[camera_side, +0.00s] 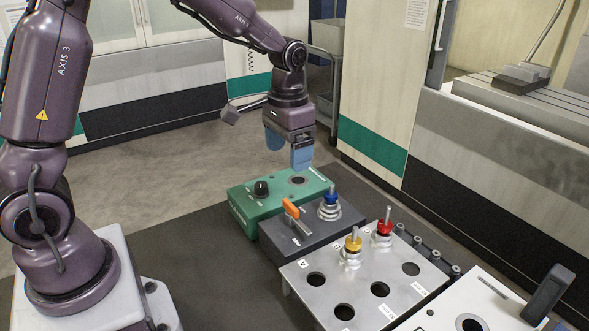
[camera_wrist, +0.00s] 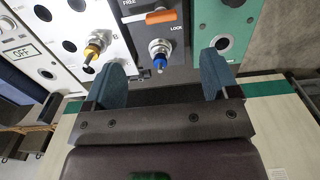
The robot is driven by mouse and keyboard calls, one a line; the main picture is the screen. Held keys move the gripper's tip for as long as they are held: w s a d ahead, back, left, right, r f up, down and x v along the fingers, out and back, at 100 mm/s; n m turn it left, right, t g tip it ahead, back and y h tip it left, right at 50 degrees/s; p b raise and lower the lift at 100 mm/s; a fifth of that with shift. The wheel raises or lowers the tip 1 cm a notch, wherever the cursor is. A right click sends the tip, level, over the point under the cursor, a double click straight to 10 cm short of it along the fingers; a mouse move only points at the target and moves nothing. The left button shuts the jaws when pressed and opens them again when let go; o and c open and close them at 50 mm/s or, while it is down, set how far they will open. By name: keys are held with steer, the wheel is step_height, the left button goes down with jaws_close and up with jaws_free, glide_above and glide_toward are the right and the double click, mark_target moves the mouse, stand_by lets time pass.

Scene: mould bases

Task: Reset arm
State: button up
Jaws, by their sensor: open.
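My gripper (camera_side: 287,149) hangs open and empty above the green box, pointing down, clear of everything. In the wrist view its two blue fingers (camera_wrist: 162,68) stand wide apart, with nothing between them touching. The green box (camera_side: 245,205) has a black knob (camera_side: 261,188) and a round hole. In front of it is a dark grey box (camera_side: 268,236) with an orange lever (camera_side: 291,208) and a blue-topped pin (camera_side: 330,197), upright in a spring-like collar. The wrist view also shows the blue-topped pin (camera_wrist: 159,62) and the orange lever (camera_wrist: 161,16).
A metal plate (camera_side: 334,291) with several holes carries upright yellow-topped (camera_side: 353,243) and red-topped (camera_side: 384,226) pins. A white panel (camera_side: 440,316) with a black handle (camera_side: 549,294) is at lower right. Several dark posts (camera_side: 436,255) line the plate's far side. The space around my gripper is free.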

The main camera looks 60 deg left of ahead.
steer(key=s+d+r+t, duration=0.2)
steer(key=s+r, duration=0.4)
steer(key=s, duration=0.3)
steer(key=s+d+r+t, duration=0.2)
steer(key=s+r, duration=0.4)
steer(key=s, duration=0.4)
steer(key=shift+t, duration=0.9)
